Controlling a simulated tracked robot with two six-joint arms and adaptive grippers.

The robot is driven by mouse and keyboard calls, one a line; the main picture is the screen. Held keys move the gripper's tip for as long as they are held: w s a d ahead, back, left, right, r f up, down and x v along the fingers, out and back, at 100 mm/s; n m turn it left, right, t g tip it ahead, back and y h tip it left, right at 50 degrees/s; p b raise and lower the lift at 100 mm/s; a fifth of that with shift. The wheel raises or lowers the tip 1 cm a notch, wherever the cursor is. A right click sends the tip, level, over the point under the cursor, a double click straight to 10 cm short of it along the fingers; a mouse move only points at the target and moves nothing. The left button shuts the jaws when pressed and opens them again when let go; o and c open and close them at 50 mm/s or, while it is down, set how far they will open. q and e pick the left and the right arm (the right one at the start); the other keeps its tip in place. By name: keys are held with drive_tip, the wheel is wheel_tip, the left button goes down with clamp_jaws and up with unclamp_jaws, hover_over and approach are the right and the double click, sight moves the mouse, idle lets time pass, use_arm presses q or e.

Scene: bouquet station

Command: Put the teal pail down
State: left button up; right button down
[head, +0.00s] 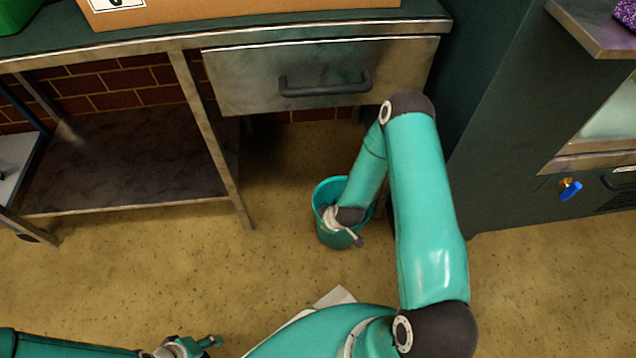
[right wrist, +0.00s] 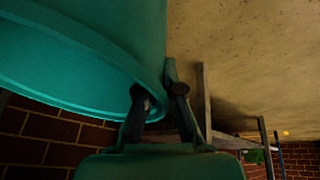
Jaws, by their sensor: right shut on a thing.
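The teal pail (head: 332,240) is in the middle of the head view, below the drawer, upright or nearly so. I cannot tell whether its base touches the floor. My right gripper (head: 352,238) is at the pail's near right rim, shut on it. In the right wrist view the pail (right wrist: 90,50) fills the upper left, and the fingers (right wrist: 158,92) meet at its rim. My left gripper (head: 208,343) is low in the head view, away from the pail, and its fingertips are too small to judge.
A metal workbench with a drawer (head: 318,82) stands behind the pail, with a low shelf (head: 130,165) to the left. A dark green cabinet (head: 500,130) stands to the right. The speckled floor (head: 150,265) is clear at the front left.

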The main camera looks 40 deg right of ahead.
drive_tip(key=w+d+r+m+h, duration=0.1)
drive_tip(key=w+r, duration=0.3)
drive_tip(key=r, duration=0.4)
drive_tip(key=w+d+r+m, duration=0.1)
drive_tip(key=w+r, duration=0.4)
drive_tip(key=r, duration=0.4)
drive_tip(key=a+r, duration=1.4)
drive_tip(key=r, duration=0.2)
drive_tip(key=shift+w+a+r+m, duration=0.15)
drive_tip(key=shift+w+r+m, duration=0.2)
drive_tip(key=shift+r+m, duration=0.05)
